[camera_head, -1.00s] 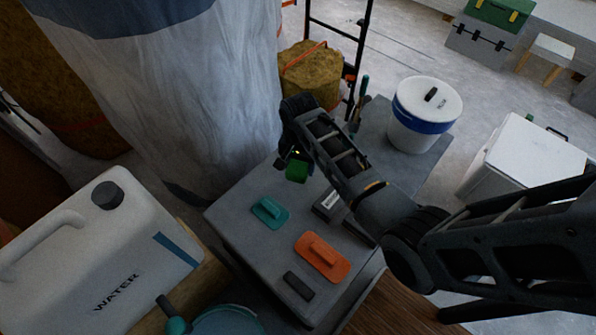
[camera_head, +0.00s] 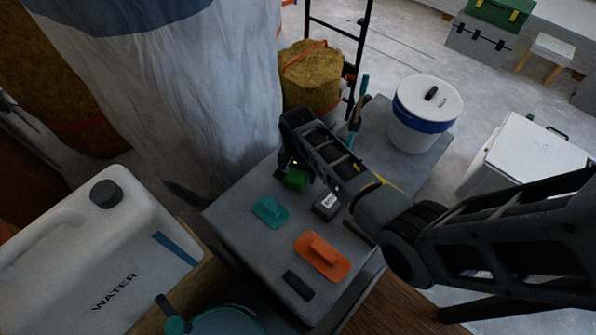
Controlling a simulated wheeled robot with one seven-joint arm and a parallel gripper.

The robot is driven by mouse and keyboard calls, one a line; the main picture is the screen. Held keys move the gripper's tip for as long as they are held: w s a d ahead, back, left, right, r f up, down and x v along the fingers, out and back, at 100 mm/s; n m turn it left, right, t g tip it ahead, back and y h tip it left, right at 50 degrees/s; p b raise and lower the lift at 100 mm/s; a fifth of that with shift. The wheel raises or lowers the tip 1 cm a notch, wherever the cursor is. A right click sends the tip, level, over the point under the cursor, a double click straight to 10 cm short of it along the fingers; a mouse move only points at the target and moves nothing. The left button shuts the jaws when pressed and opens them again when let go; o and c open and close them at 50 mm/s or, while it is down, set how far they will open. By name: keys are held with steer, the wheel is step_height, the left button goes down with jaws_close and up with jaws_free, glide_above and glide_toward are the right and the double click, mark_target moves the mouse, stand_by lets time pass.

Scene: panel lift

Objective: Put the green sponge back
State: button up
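The green sponge (camera_head: 296,180) is at my gripper (camera_head: 299,171), over the far part of the grey tabletop (camera_head: 238,205). My gripper appears shut on it, though the arm hides most of the fingers. The sponge is low over the top; I cannot tell whether its underside touches. A teal float (camera_head: 269,211) lies just nearer than the sponge, and an orange float (camera_head: 322,257) lies nearer and to the right.
A dark block with a white label (camera_head: 327,204) and a dark bar (camera_head: 298,285) lie on the same top. A white bucket with a blue band (camera_head: 425,115) stands at the back right. A white water canister (camera_head: 100,255) stands at the left. Upright tools (camera_head: 357,115) stand behind my arm.

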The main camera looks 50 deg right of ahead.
mark_target(298, 172)
steer(key=shift+o, duration=0.6)
step_height(298, 172, up, 12)
steer(key=p, duration=0.1)
steer(key=shift+r, duration=0.15)
steer(key=s+a+f+n+t+h, duration=0.1)
steer(key=s+a+f+n+t, duration=0.15)
steer(key=s+a, duration=0.4)
steer(key=s+a+f+n+t, duration=0.1)
steer(key=s+a+n+t, duration=0.3)
steer(key=s, duration=0.5)
steer(key=s+a+r+n+t, duration=0.1)
steer(key=s+r+n+t, duration=0.1)
steer(key=s+r, duration=0.3)
steer(key=s+a+r+n+t, duration=0.1)
steer(key=s+r, duration=0.5)
steer(key=r, duration=0.6)
steer(key=s+a+r+n+t+y, duration=0.1)
steer(key=s+r+n+t, duration=0.3)
steer(key=r, duration=0.5)
steer(key=shift+s+a+t, duration=0.6)
steer(key=shift+s+t, duration=0.15)
steer(key=shift+s, duration=0.05)
